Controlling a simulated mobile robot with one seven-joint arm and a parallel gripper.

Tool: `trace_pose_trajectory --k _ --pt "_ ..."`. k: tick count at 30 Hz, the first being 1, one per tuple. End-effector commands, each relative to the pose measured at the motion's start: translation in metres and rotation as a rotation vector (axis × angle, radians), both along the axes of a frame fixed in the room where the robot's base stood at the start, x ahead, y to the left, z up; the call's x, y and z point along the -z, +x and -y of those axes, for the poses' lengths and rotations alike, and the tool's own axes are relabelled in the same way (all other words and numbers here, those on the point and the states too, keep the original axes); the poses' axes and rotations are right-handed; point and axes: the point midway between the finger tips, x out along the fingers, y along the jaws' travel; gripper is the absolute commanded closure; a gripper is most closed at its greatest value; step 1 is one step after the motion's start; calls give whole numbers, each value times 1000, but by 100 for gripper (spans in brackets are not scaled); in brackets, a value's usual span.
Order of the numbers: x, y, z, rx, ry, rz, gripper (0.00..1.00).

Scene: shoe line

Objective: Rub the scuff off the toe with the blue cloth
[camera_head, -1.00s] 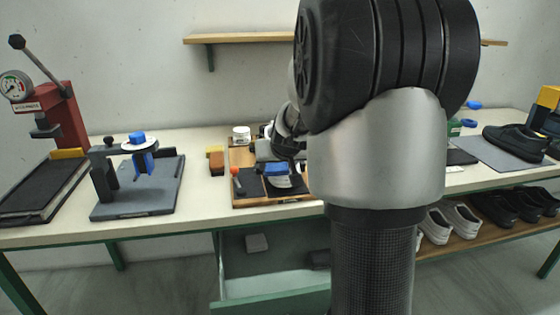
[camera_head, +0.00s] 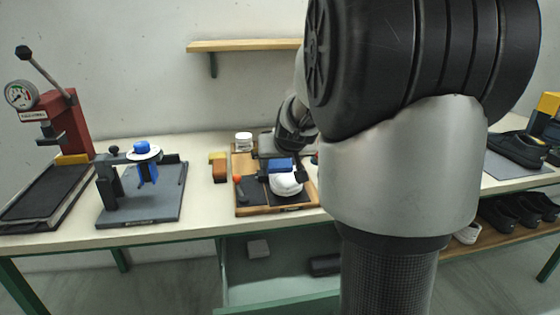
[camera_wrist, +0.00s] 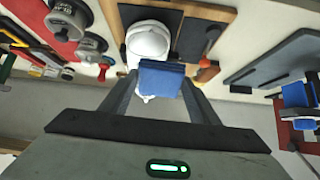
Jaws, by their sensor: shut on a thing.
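My gripper (camera_wrist: 158,88) is shut on the folded blue cloth (camera_wrist: 160,74), which sits between its two dark fingers in the wrist view. The cloth also shows in the head view (camera_head: 281,164), over the wooden tray (camera_head: 242,211). The white shoe (camera_wrist: 148,40) lies on a dark mat in this tray, and the cloth covers part of it in the wrist view. In the head view the shoe's rounded white end (camera_head: 286,184) shows just below the cloth. I cannot tell whether cloth and shoe touch. No scuff can be made out; the cloth may hide it.
An orange-handled tool (camera_head: 239,183) lies at the tray's left side. A grey stand (camera_head: 140,205) and a red press (camera_head: 70,125) are further left. My arm hides the bench's right middle.

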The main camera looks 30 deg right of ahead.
Motion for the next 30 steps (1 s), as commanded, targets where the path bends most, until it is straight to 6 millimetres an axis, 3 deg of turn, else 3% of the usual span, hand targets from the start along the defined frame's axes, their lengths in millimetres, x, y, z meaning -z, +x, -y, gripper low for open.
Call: trace_pose_trajectory --k 5,16,30 --pt "-1 0 0 0 0 1 62" --pt "-28 -11 -3 0 0 1 62" --pt "-27 -11 -3 0 0 0 62"
